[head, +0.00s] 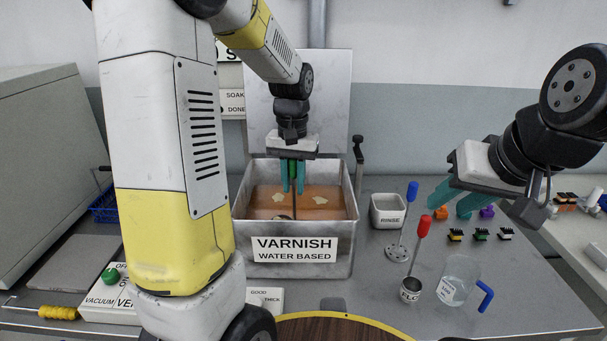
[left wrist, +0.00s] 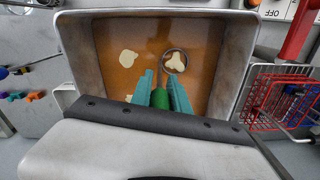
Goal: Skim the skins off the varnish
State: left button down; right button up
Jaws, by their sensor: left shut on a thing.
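The varnish tank (head: 345,225) is an open metal box with a "VARNISH WATER BASED" label, holding orange-brown varnish. My left gripper (head: 292,180) is over the tank, shut on the green handle of a skimmer (head: 294,170), which points down into the varnish. In the left wrist view the skimmer's round head (left wrist: 175,62) has a pale skin within its outline; I cannot tell whether it is lifted. Other pale skins (left wrist: 128,57) show beside it, and in the head view two skins (head: 320,200) show. My right gripper (head: 458,198) is open and empty, right of the tank.
A white RINSE container (head: 388,210) stands right of the tank. Small connectors (head: 480,234) lie further right. A round wooden surface (head: 320,330) is in front.

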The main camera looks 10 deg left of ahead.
pick_arm(q)
jog(key=shift+w+d, duration=1.25)
jog(key=shift+d, duration=3.05)
jog(key=shift+w+a, duration=0.8)
jog(key=shift+w, duration=3.7)
jog(key=shift+s+a, duration=0.75)
jog(key=shift+a, duration=4)
jog(key=s+d, duration=0.4)
jog(key=d, duration=0.1)
jog(key=shift+d, duration=0.15)
